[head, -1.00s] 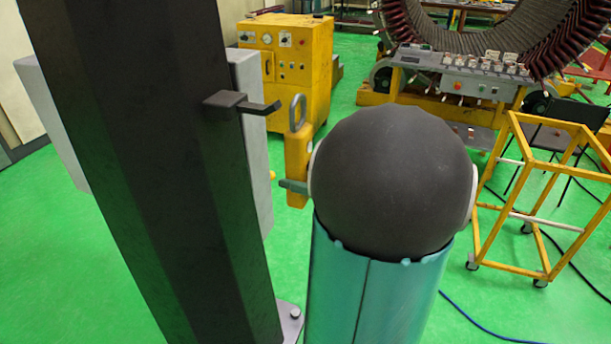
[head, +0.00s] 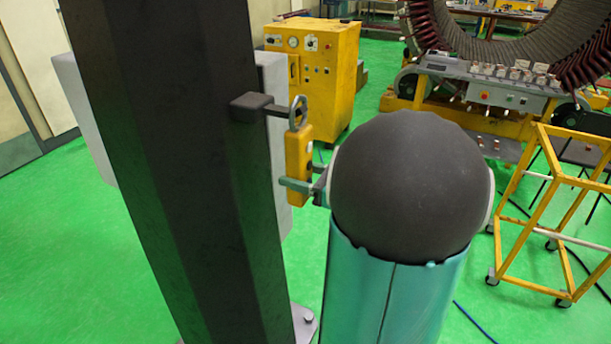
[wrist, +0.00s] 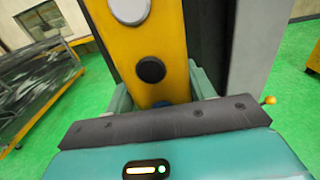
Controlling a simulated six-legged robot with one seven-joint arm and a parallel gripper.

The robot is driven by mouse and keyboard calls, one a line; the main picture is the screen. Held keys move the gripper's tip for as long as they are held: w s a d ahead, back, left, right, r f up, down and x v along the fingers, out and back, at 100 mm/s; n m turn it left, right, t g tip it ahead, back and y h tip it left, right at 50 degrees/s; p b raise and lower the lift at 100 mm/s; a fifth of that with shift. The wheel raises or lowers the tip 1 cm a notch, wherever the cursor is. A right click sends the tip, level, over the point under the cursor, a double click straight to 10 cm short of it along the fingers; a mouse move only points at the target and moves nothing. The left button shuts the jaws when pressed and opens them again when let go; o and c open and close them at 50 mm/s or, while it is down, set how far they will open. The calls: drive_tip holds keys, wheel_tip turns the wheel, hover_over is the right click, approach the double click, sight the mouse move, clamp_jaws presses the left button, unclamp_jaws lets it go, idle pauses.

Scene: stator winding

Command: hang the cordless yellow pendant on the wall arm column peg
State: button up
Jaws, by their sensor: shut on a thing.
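The yellow pendant (head: 299,155) is upright beside the dark column (head: 165,150), with its grey ring (head: 299,104) at the top. The peg (head: 262,107) sticks out from the column to the right, and its end overlaps the ring in the head view. I cannot tell whether the peg passes through the ring or lies in front of it. My gripper (head: 305,185) is shut on the lower part of the pendant. In the wrist view the pendant (wrist: 146,40) shows a white and a black button between my teal fingers; the ring is out of that view.
A grey box (head: 272,75) is fixed behind the column. A yellow control cabinet (head: 325,65) stands behind the pendant. A yellow frame cart (head: 535,240) is at the right, and the large stator (head: 470,38) is at the back. Green floor is open between them.

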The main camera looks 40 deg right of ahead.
drive_tip(key=shift+x, duration=1.8)
drive_tip(key=shift+w+a+f, duration=0.1)
drive_tip(key=shift+w+f, duration=0.15)
drive_tip(key=shift+f, duration=0.2)
drive_tip(key=shift+w+a+f, duration=0.1)
drive_tip(key=shift+w+f, duration=0.15)
drive_tip(key=shift+f, duration=0.2)
drive_tip(key=o, duration=1.5)
drive_tip(key=shift+f, duration=0.1)
drive_tip(key=v, duration=1.3)
drive_tip(key=shift+s, duration=0.4)
drive_tip(key=shift+d, duration=0.1)
